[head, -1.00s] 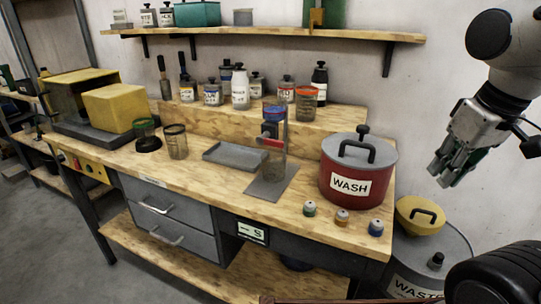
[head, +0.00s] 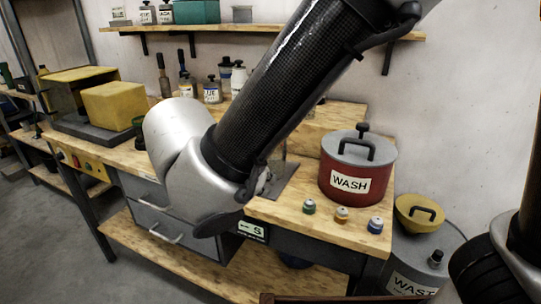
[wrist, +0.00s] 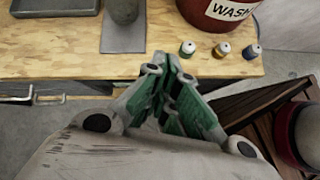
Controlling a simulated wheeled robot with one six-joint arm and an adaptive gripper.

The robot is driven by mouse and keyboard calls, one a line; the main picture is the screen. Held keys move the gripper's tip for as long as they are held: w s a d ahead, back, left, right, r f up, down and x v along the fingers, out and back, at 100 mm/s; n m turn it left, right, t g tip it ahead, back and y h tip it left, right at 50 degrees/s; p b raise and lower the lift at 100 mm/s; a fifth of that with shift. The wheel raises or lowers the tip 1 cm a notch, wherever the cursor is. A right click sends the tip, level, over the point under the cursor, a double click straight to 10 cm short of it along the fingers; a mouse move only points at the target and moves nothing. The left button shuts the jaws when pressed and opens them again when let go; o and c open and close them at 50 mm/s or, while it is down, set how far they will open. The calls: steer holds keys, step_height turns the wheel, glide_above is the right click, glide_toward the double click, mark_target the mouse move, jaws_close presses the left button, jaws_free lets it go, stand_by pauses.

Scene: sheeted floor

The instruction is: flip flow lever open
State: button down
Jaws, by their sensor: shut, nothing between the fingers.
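The flow lever does not show in either current view; my arm covers its place in the head view. The wrist view shows the lower part of a grey cylinder (wrist: 124,10) standing on a grey mat (wrist: 118,42) near the bench front. The mat's right edge also shows in the head view (head: 284,183). My gripper (wrist: 166,68), with green finger pads, is shut and empty.
A red WASH pot (head: 352,185) stands right of the mat. Several small capped bottles, one with a green band (head: 309,207), line the front edge. A grey tray (wrist: 55,7) lies left of the mat. A WASTE bin (head: 415,262) stands right of the bench.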

steer(key=w+a+r+n, duration=0.1)
steer(key=w+a+r+n+t, duration=0.1)
steer(key=r+n, duration=0.1)
steer(key=shift+t+y, duration=0.3)
steer(key=shift+w+d, duration=0.1)
steer(key=shift+w, duration=0.05)
steer(key=w+d+f, duration=0.2)
steer(key=w+d, duration=0.1)
steer(key=w, duration=0.4)
